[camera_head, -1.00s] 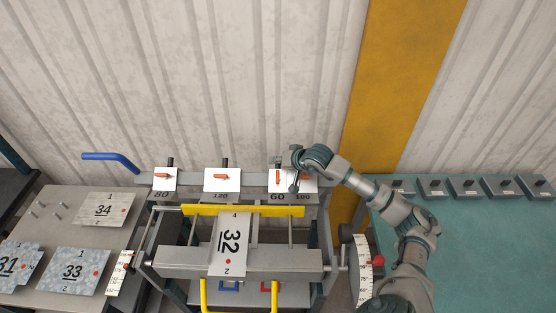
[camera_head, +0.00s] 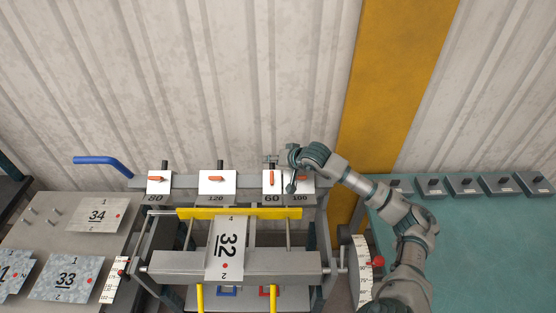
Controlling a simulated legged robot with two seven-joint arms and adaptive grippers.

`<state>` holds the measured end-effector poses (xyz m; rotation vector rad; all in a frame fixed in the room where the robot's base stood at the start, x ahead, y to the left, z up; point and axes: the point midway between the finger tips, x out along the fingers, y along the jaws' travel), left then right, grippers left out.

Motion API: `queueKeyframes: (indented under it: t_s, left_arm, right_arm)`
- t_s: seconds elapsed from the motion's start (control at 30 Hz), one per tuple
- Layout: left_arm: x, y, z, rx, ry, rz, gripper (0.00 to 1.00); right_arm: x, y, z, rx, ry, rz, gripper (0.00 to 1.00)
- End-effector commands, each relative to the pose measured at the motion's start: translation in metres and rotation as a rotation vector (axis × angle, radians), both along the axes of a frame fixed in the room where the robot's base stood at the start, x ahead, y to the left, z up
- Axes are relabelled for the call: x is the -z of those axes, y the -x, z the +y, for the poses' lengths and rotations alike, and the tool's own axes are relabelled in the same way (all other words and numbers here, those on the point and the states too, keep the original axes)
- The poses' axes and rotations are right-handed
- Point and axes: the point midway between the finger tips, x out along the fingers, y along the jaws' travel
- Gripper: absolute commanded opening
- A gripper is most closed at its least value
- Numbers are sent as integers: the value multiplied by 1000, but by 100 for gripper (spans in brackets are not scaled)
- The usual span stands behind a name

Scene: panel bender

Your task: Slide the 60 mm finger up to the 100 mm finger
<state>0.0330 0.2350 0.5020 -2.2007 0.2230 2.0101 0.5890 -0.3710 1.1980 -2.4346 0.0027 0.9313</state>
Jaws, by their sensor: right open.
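The 60 mm finger (camera_head: 267,189) is a white block on the rear rail with a red lever that stands upright. The 100 mm finger (camera_head: 307,187) is a white block just to its right on the same rail. My right gripper (camera_head: 281,172) is open above and in front of the two blocks, with one dark finger hanging down near where they meet. It hides that boundary, so I cannot tell whether they touch. It also covers most of the 100 mm finger's upper part. My left gripper is not in view.
The 120 finger (camera_head: 205,187) and the 80 finger (camera_head: 152,187) stand further left on the rail (camera_head: 247,181), their levers lying sideways. A yellow bar (camera_head: 195,213) and plate 32 (camera_head: 228,240) are in front. A teal bench (camera_head: 480,250) with several grey blocks is at right.

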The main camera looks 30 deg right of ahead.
Motion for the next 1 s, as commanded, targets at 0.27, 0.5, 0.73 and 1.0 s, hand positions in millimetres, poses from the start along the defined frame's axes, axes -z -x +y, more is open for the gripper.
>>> queueKeyframes:
  t_s: [0.27, 0.5, 0.73, 1.0]
  left_arm:
    - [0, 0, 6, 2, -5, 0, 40]
    - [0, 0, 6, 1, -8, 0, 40]
    - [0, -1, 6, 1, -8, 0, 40]
    - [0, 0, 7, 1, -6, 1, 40]
  right_arm:
    - [-26, 33, -11, 1, 7, -1, 45]
    - [-56, 73, -26, 2, 3, 0, 45]
    - [-69, 89, -30, 2, -4, 0, 45]
    - [-72, 91, -28, 0, -3, -1, 45]
